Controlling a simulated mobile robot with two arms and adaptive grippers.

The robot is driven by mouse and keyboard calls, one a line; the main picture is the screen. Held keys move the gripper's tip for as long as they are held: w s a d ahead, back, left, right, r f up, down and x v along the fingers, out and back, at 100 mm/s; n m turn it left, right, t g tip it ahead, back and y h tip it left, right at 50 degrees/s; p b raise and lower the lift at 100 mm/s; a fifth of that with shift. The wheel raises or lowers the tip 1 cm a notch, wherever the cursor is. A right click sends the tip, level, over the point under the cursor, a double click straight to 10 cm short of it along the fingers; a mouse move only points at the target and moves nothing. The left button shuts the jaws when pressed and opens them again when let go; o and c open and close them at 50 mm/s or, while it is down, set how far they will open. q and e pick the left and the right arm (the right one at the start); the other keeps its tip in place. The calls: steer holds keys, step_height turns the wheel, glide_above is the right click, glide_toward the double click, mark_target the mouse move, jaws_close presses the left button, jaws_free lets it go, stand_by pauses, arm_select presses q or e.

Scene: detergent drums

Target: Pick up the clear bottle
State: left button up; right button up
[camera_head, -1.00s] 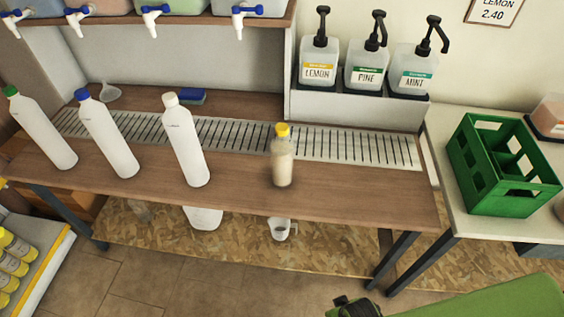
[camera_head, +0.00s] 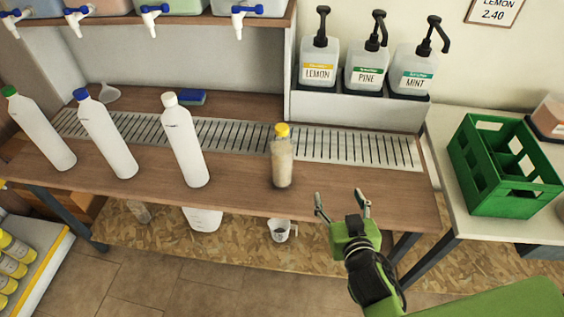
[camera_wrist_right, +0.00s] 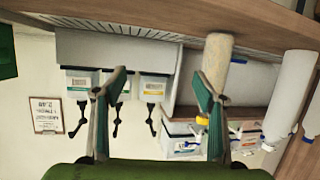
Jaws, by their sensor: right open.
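The clear bottle (camera_head: 282,160), with a yellow cap and a cloudy beige content, stands upright on the wooden bench (camera_head: 240,190) near its front edge. It also shows upside down in the right wrist view (camera_wrist_right: 218,62), partly behind one finger. My right gripper (camera_head: 343,203) is open and empty, in front of the bench edge, to the right of the bottle and apart from it. In the right wrist view the fingers (camera_wrist_right: 161,95) are spread, with no object held between them. My left gripper is not in view.
Three white bottles (camera_head: 186,140) stand left of the clear bottle. A slotted drain grate (camera_head: 350,148) runs behind it. Pump dispensers (camera_head: 366,68) stand at the back right. A green crate (camera_head: 500,190) is on the right table. The bench right of the bottle is clear.

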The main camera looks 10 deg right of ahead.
steer(key=w+a+r+n+t+y, duration=0.1)
steer(key=w+a+r+t+y, duration=0.15)
steer(key=a, duration=0.25)
steer(key=n+t+y, duration=0.1)
steer(key=n+y, duration=0.1)
steer(key=y, duration=0.1)
glide_toward(286, 158)
steer(key=p+x, duration=0.1)
steer(key=x, duration=0.7)
steer(key=shift+w+a, duration=0.1)
steer(key=shift+w, duration=0.25)
steer(key=x, duration=0.4)
steer(key=shift+w+p, duration=0.3)
steer(key=shift+r, duration=0.1)
steer(key=shift+s, duration=0.1)
steer(key=c, duration=1.7)
steer(key=shift+r, duration=0.1)
jaws_close()
